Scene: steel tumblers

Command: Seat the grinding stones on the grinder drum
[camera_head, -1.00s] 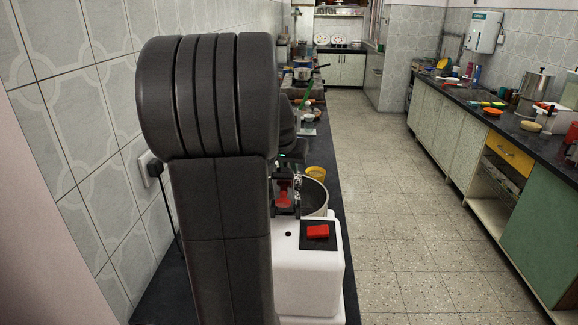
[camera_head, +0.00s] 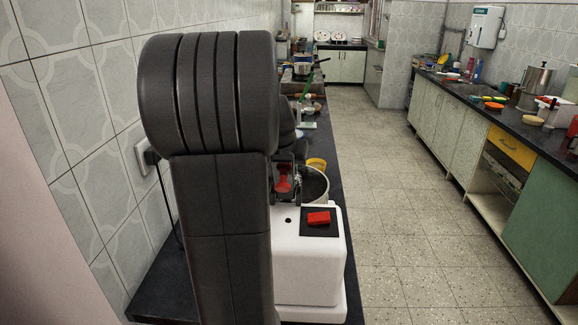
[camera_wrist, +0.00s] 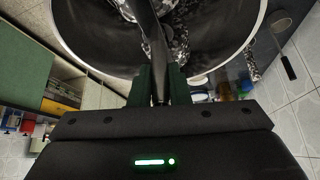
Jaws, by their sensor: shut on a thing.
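The grinder has a white body (camera_head: 309,262) with a red switch (camera_head: 318,218) on a black panel, on the dark counter at left. Its steel drum (camera_head: 316,186) stands behind the body, partly hidden by my arm. In the wrist view the drum's wide rim (camera_wrist: 68,50) fills the top. My gripper (camera_wrist: 160,75) is shut on a dark bar at the drum's near edge. The bar runs up over the drum opening, beside the speckled grinding stones (camera_wrist: 181,38). How deep the stones sit, and whether they are seated, I cannot tell.
A yellow container (camera_head: 317,163) stands just behind the drum. The tiled wall (camera_head: 105,150) is close on the left. The aisle floor (camera_head: 420,220) is clear. A cluttered counter (camera_head: 490,110) runs along the right.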

